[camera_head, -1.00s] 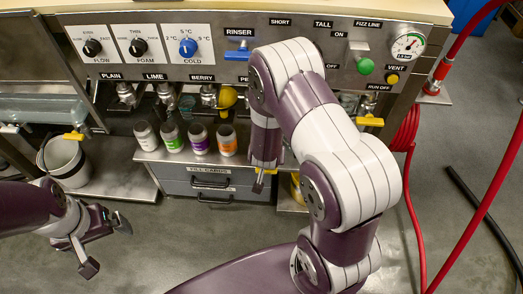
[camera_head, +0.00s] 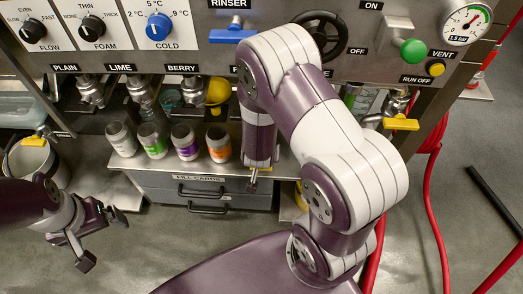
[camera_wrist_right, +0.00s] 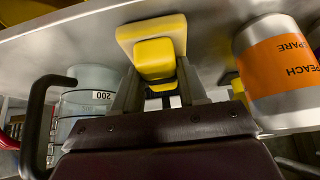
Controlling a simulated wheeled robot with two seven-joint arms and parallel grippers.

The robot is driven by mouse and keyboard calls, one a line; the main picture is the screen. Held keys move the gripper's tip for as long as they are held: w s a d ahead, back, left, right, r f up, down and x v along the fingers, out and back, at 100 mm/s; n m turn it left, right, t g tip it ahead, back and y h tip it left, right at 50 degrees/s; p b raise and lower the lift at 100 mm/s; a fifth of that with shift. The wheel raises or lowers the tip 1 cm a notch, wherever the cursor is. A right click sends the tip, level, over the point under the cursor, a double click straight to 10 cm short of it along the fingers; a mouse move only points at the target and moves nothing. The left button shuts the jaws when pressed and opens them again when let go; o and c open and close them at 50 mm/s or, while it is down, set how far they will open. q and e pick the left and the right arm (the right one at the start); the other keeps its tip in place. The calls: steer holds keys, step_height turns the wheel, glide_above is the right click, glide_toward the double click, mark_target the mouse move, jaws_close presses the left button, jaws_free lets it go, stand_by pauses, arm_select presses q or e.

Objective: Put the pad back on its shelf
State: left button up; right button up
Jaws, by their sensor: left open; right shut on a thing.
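The yellow pad (camera_wrist_right: 158,55), a block with a paler, wider base, is between the fingers of my right gripper (camera_wrist_right: 158,85) in the right wrist view. The right gripper is shut on it. In the head view, the right gripper (camera_head: 254,178) hangs at the front edge of the steel shelf (camera_head: 285,166), and the pad is hidden. The shelf's metal surface (camera_wrist_right: 70,35) is close beside the pad in the wrist view; I cannot tell whether they touch. My left gripper (camera_head: 102,240) is open and empty at the lower left, above the floor.
Several labelled canisters stand on the shelf; the orange one (camera_head: 218,143) is nearest my right gripper, and its PEACH label (camera_wrist_right: 282,68) shows in the wrist view. A grey drawer unit (camera_head: 205,192) is below.

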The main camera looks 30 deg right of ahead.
steer(key=shift+f, duration=0.25)
steer(key=o, duration=1.1)
steer(key=shift+r, duration=0.3)
steer(key=p+v, duration=0.7)
steer(key=v, duration=0.5)
steer(key=shift+f, duration=0.1)
